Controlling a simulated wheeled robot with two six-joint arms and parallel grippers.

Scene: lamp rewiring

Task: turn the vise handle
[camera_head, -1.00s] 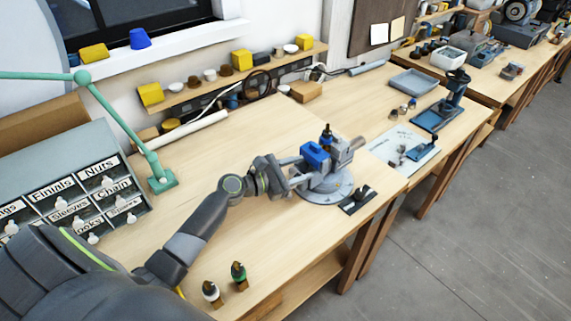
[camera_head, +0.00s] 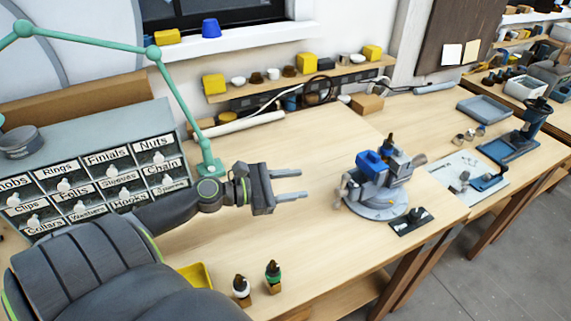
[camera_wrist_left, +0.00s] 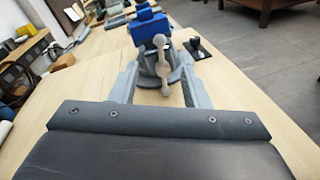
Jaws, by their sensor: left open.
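The blue and grey vise (camera_head: 374,166) stands on a round grey base (camera_head: 376,203) on the bench, right of centre in the head view. Its handle (camera_head: 342,188) is a bar with rounded ends on the vise's left side. In the left wrist view the handle (camera_wrist_left: 163,62) stands near upright, slightly tilted, in front of the blue vise body (camera_wrist_left: 150,28). My left gripper (camera_head: 304,184) is open and empty, left of the handle and apart from it, with both fingers pointing at the vise. My right gripper is not in view.
A black plate (camera_head: 410,221) with small parts lies by the vise base. Two small bottles (camera_head: 272,272) stand at the front. A green lamp arm (camera_head: 208,167) and labelled drawers (camera_head: 100,175) stand at the left. The bench between gripper and vise is clear.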

